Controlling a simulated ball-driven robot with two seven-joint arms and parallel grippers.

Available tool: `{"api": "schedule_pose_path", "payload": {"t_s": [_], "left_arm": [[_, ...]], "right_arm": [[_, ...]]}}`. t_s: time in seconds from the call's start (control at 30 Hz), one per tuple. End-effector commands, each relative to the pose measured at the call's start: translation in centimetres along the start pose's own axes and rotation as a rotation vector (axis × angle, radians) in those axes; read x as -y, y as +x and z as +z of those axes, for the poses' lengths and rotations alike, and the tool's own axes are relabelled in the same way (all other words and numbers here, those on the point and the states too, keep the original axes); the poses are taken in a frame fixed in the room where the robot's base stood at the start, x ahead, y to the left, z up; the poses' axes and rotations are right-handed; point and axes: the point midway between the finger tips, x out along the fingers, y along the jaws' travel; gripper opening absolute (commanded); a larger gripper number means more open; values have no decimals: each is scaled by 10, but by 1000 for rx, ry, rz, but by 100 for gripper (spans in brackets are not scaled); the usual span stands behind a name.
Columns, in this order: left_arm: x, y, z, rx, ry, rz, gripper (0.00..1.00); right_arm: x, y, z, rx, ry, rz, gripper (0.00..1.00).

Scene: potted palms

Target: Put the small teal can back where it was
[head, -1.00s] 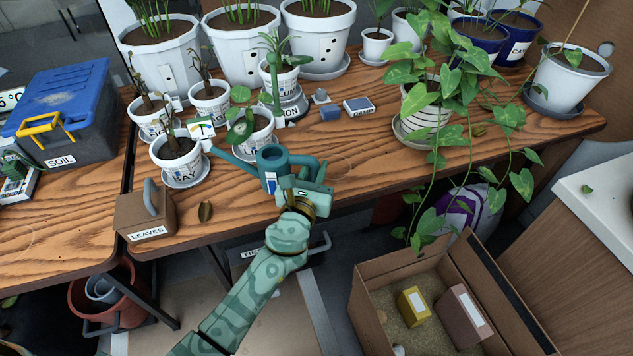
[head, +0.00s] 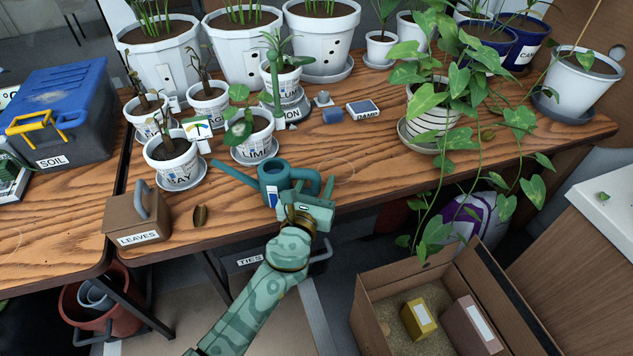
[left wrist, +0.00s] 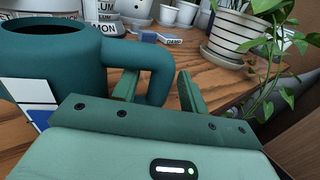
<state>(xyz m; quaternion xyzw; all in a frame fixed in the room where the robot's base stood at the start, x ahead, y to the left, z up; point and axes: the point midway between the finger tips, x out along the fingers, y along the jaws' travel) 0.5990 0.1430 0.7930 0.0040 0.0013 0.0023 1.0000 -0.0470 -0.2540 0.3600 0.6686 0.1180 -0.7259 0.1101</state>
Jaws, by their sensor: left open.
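The small teal can (head: 273,180) is a watering can with a long spout to the left and a loop handle to the right. In the left wrist view the can (left wrist: 50,70) fills the left side, with a blue-and-white label. My left gripper (head: 310,190) is at its handle. In the left wrist view the open fingers (left wrist: 158,88) stand on either side of the handle; I cannot tell whether they touch it. My right gripper is not in view.
A LEAVES box (head: 125,222) is to the left. A trailing plant in a striped pot (head: 428,122) is to the right. Bare table (head: 370,170) lies right of the can.

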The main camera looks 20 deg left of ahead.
Motion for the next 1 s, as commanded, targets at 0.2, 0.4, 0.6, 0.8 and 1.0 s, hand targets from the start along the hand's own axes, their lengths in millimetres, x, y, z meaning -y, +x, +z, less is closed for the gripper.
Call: {"api": "schedule_pose_path", "payload": {"t_s": [0.2,0.4,0.6,0.8,1.0], "left_arm": [[0,-19,3,-1,0,-1,43],[0,-67,3,-2,0,-1,43],[0,-105,2,-1,1,-1,43],[0,-120,3,0,0,-1,43],[0,-120,3,0,0,0,43]], "right_arm": [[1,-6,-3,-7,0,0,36],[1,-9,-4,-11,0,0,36],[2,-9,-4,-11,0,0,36],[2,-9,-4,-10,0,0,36],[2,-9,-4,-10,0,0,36]]}}
